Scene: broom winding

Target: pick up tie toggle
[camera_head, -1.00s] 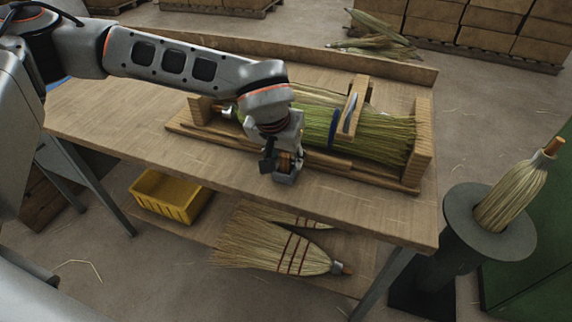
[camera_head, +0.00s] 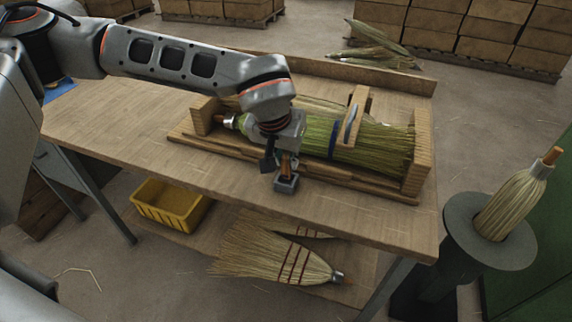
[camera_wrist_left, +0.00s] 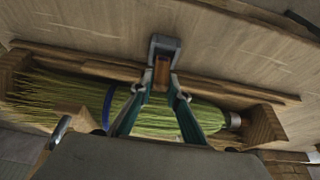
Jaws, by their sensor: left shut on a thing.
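The tie toggle is a small brown wooden piece (camera_head: 287,164), held between the fingertips of my left gripper (camera_head: 281,162). In the left wrist view the toggle (camera_wrist_left: 161,74) sits between the two fingertips (camera_wrist_left: 161,84). A small grey holder (camera_head: 286,184) stands on the table near its front edge, just below the toggle. The holder also shows beyond the toggle in the left wrist view (camera_wrist_left: 165,44). I cannot tell whether the toggle's lower end is clear of the holder. My right gripper is out of view.
Behind the gripper, a green broom bundle (camera_head: 375,146) with a blue band lies in a wooden cradle (camera_head: 417,167) on the table (camera_head: 120,122). The table's left part is clear. A yellow bin (camera_head: 172,205) and finished brooms (camera_head: 268,256) lie on the lower shelf.

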